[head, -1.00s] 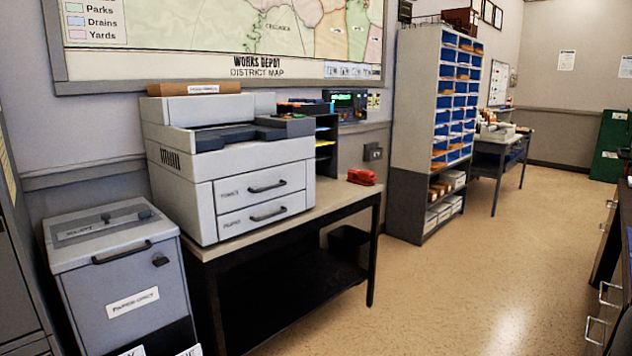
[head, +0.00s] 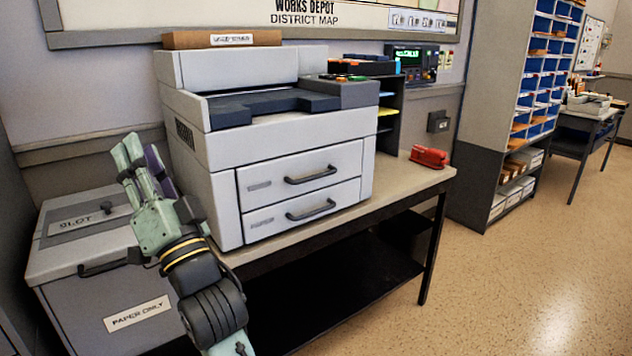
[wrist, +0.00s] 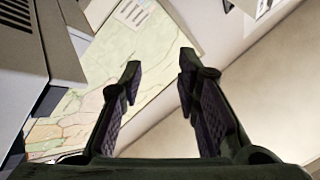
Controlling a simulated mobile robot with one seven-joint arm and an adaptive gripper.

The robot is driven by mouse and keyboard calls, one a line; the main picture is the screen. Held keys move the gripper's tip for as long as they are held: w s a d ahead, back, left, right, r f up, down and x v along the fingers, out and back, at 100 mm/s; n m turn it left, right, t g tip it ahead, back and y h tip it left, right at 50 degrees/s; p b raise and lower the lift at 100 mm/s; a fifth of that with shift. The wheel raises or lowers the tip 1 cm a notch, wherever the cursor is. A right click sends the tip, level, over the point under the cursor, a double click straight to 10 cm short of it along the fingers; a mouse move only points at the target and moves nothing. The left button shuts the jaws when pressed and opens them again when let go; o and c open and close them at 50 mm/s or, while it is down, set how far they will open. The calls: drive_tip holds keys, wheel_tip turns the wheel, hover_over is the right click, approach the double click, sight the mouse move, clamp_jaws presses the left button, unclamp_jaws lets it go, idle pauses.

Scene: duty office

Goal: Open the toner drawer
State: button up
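The grey printer (head: 270,135) stands on a table and has two front drawers, both closed. I take the upper one as the toner drawer (head: 302,178); its small label is blurred in this view. It has a dark bar handle (head: 311,174). The lower drawer (head: 302,208) has a matching handle (head: 311,209). My gripper (head: 140,150) is raised at the left of the printer, apart from both handles, with its fingers pointing up. In the wrist view my gripper (wrist: 160,65) is open and empty, and the wall map (wrist: 75,110) shows beyond it.
A grey paper-only bin (head: 75,305) stands left of the table, behind my arm. A red stapler (head: 429,157) lies on the table (head: 405,180) right of the printer. A cardboard box (head: 221,39) sits on top of the printer. The floor (head: 480,280) at the right is clear.

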drive_tip(key=w+d+f+m+t+h, duration=0.2)
drive_tip(key=w+d+f+m+h, duration=0.7)
drive_tip(key=w+d, duration=0.4)
drive_tip(key=m+g+h, duration=0.2)
drive_tip(key=m+h, duration=0.2)
drive_tip(key=m, duration=0.4)
approach(315, 178)
drive_tip(key=p+x, duration=0.1)
drive_tip(key=x, duration=0.8)
drive_tip(key=shift+w, duration=0.25)
drive_tip(key=shift+c, duration=0.2)
drive_tip(key=shift+d, duration=0.1)
clamp_jaws()
